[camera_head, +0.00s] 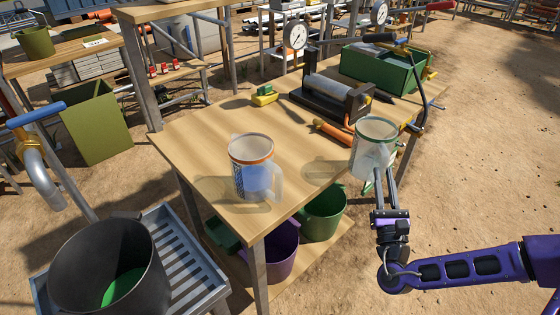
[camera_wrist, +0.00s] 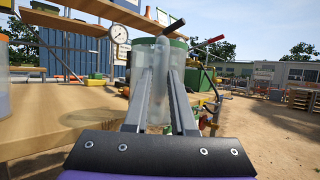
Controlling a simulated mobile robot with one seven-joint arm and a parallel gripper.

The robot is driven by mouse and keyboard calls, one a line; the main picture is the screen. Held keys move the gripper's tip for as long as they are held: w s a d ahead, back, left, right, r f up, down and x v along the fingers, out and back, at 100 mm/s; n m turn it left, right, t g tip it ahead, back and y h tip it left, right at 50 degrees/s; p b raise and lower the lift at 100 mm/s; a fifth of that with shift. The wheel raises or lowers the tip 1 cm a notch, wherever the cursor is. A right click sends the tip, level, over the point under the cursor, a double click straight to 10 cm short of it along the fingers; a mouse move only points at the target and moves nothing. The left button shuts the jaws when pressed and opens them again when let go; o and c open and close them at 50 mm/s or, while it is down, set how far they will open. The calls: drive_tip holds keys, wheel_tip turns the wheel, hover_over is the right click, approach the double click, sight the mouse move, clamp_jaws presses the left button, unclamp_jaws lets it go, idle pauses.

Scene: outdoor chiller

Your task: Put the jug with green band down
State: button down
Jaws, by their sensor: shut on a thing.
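The jug with green band (camera_head: 374,148) is a clear jug with a green rim, held upright near the right edge of the wooden table (camera_head: 190,143). My gripper (camera_head: 378,178) is shut on it from the front right. In the wrist view the jug (camera_wrist: 157,85) stands between my two fingers (camera_wrist: 160,95), with its green rim at the top. Whether its base touches anything is unclear; it appears off the tabletop's edge. A similar jug with an orange band (camera_head: 251,165) stands on the table to its left, with blue markings on its side.
A dark roller device (camera_head: 330,97), a small yellow-green block (camera_head: 264,96) and a green box (camera_head: 385,72) are at the table's back. Green (camera_head: 324,204) and purple (camera_head: 281,252) buckets sit on the lower shelf. The tabletop around the orange-banded jug is clear.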

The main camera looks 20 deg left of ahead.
drive_tip(key=s+a+r+n+g+y+b, duration=0.1)
drive_tip(key=a+r+n+g+y, duration=0.2)
drive_tip(key=a, duration=0.6)
drive_tip(key=s+a+r+n+g+y+b, duration=0.15)
drive_tip(key=a+r+y, duration=0.35)
drive_tip(key=a, duration=0.5)
drive_tip(key=shift+h, duration=0.6)
drive_tip(key=shift+w+f+b, duration=0.15)
drive_tip(key=shift+f+b, duration=1)
drive_tip(key=shift+f, duration=3.25)
drive_tip(key=c, duration=0.7)
unclamp_jaws()
drive_tip(key=shift+c, duration=0.2)
